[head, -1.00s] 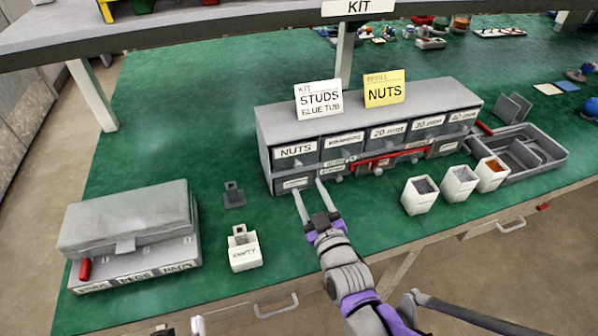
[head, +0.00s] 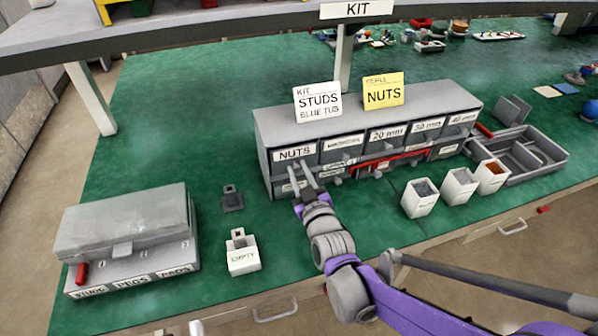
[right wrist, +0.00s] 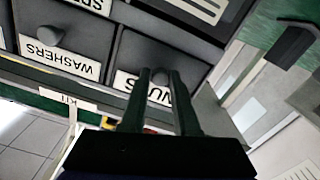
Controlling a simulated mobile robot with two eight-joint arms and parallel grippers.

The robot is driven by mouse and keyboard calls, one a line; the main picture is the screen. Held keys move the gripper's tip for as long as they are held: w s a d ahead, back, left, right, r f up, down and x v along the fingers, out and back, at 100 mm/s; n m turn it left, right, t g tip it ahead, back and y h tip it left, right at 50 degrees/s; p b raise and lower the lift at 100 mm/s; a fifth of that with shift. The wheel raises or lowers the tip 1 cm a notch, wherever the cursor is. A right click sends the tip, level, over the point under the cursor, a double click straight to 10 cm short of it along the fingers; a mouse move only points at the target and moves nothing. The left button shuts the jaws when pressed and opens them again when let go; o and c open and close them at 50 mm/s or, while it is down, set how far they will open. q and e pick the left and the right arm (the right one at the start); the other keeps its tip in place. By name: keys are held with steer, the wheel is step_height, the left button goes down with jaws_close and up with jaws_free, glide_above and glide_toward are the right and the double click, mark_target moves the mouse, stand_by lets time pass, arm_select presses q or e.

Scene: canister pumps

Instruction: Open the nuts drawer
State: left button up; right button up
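The grey drawer cabinet (head: 262,140) stands on the green bench. Its nuts drawer (head: 283,166) is at the left end of the upper row and looks closed. In the right wrist view the nuts drawer (right wrist: 137,58) appears upside down, with its label partly behind the fingers. My right gripper (head: 300,168) is at the drawer front, its two fingers apart. In the right wrist view the dark fingertips (right wrist: 162,72) lie on either side of the drawer's round knob (right wrist: 160,78); contact cannot be told. My left gripper cannot be made out.
Two signs (head: 383,92) stand on the cabinet. A red bar (head: 385,160) crosses drawers to the right. Three white tubs (head: 420,198) and a grey tray (head: 520,152) lie right.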

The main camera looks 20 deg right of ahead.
jaws_close()
steer(key=shift+s, duration=0.1)
stand_by(1.0)
